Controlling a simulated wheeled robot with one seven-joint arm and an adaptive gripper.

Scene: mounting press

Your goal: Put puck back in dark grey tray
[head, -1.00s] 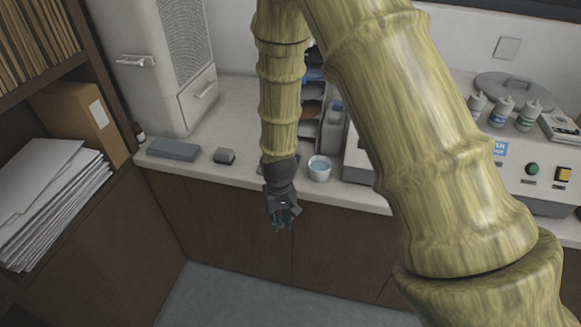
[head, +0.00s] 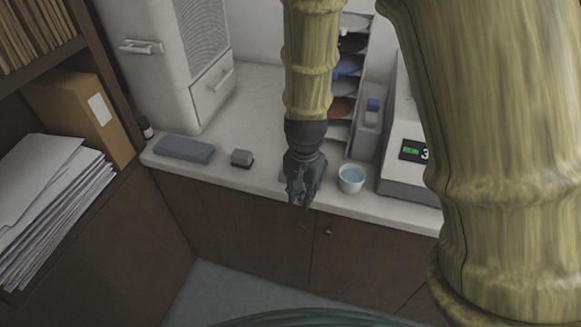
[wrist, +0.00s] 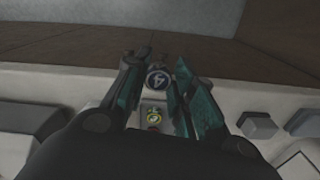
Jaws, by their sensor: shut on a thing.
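My gripper (head: 300,196) hangs at the front edge of the counter, pointing down. In the wrist view its two green-lined fingers (wrist: 158,82) are closed on the puck (wrist: 157,78), a small round dark piece with a pale "4" on its face. In the head view the puck is mostly hidden by the fingers. A flat dark grey slab-like thing (head: 184,148) lies on the counter to the left; I cannot tell if it is the dark grey tray. A pale surface with yellow and green marks (wrist: 153,118) shows between the fingers, partly hidden.
A small grey block (head: 242,158) is left of my gripper. A white cup of bluish liquid (head: 351,179) stands close on its right. Behind are a rack of colored discs (head: 345,68) and a grey machine (head: 408,180). A cabinet (head: 205,105) and shelf with papers (head: 45,185) are left.

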